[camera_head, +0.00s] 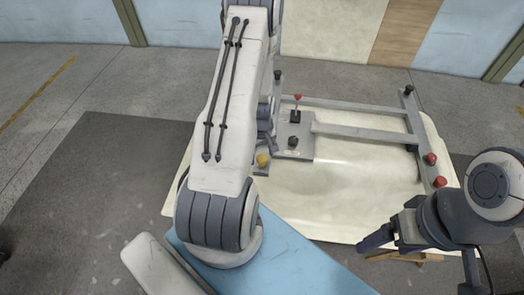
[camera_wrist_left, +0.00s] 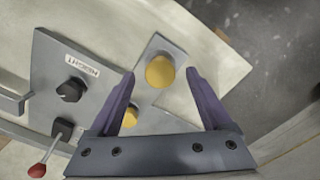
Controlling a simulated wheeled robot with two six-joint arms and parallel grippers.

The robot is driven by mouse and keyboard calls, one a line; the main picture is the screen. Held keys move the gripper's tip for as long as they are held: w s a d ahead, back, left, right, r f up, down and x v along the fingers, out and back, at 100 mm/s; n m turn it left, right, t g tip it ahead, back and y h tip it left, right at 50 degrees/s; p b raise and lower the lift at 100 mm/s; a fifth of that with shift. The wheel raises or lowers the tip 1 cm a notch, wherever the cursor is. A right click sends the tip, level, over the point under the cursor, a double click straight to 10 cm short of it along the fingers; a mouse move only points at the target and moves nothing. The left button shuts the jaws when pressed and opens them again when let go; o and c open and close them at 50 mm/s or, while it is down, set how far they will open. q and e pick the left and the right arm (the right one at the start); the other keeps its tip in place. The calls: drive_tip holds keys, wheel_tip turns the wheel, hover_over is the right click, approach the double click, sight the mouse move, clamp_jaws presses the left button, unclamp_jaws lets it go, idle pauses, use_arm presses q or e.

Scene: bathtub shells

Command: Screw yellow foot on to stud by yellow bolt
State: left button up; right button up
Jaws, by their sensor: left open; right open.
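A round yellow piece (camera_wrist_left: 160,72) stands on a grey tab at the corner of the frame in the left wrist view. A second yellow piece (camera_wrist_left: 130,117) is beside it, partly hidden by my gripper. I cannot tell which is the foot and which the bolt; no stud is clearly visible. My left gripper (camera_wrist_left: 163,84) is open, its purple fingers on either side of the first yellow piece, with no clear contact. My right gripper (camera_head: 378,237) is open and empty at the lower right.
A grey metal frame (camera_head: 365,133) lies on an upturned cream tub shell (camera_head: 345,190). It carries red feet (camera_head: 430,158) and black feet (camera_head: 408,90). A control plate (camera_head: 297,151) has a black knob and a red-tipped lever close to my left gripper. The shell's front is clear.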

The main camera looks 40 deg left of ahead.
use_arm(q)
wheel_tip(320, 180, up, 10)
drive_tip(key=b, duration=0.2)
drive_tip(key=shift+r, duration=0.2)
